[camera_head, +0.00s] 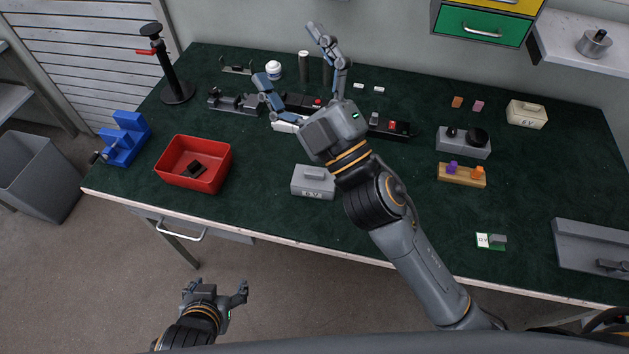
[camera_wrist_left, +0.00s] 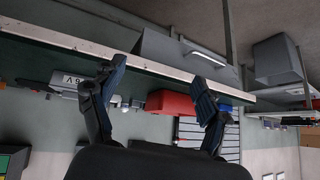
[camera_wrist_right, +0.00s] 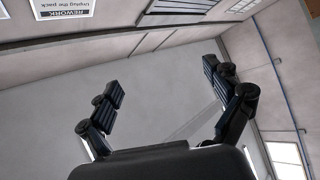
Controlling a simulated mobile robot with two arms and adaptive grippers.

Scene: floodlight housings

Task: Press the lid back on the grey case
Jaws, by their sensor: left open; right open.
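A grey case (camera_head: 313,187) marked 6 V sits on the green mat near the front middle of the bench. A raised block shows on its top; I cannot tell how its lid is seated. It also shows upside down in the left wrist view (camera_wrist_left: 69,79). My right gripper (camera_head: 292,57) is open and empty, raised above the bench behind the case, its fingers pointing up and away. Its wrist view shows only wall and signs between the fingers. My left gripper (camera_head: 216,288) is open and empty, in front of the bench, over the floor.
A red bin (camera_head: 211,181) holds a dark part, left of the case. A beige 6 V case (camera_head: 527,114) stands at the back right. A white part (camera_head: 286,127) is partly hidden by my right gripper. The mat right of my right forearm has free room.

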